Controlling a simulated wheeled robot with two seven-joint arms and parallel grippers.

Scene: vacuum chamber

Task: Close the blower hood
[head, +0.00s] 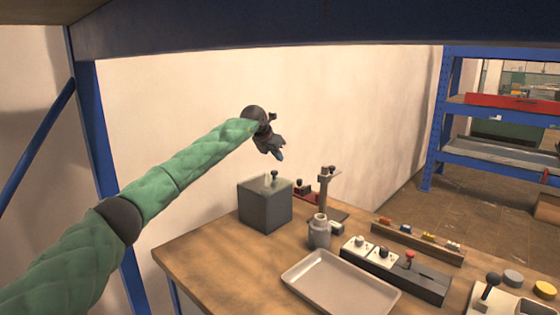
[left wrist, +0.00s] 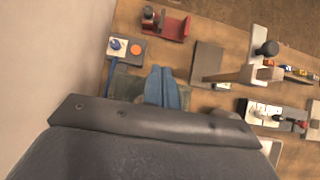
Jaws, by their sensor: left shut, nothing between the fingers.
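A dark grey box (head: 264,207) with a small knob on top stands at the back left of the wooden table. No part is clearly marked as the blower hood, and I cannot tell whether this box is it. My left gripper (head: 279,154) is in the air above the box, apart from it, pointing down. In the left wrist view its blue fingertips (left wrist: 161,88) are together with nothing between them. Part of the box top (left wrist: 128,87) shows behind the fingers; the wrist body hides the rest. My right gripper is not in view.
On the table (head: 190,251) are a post stand (head: 324,190), a grey jar (head: 319,233), a tray (head: 340,284), a switch panel (head: 395,268) and a red holder (left wrist: 174,27). A plate with a blue lever (left wrist: 116,45) lies near the wall. A blue beam (head: 300,25) crosses overhead.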

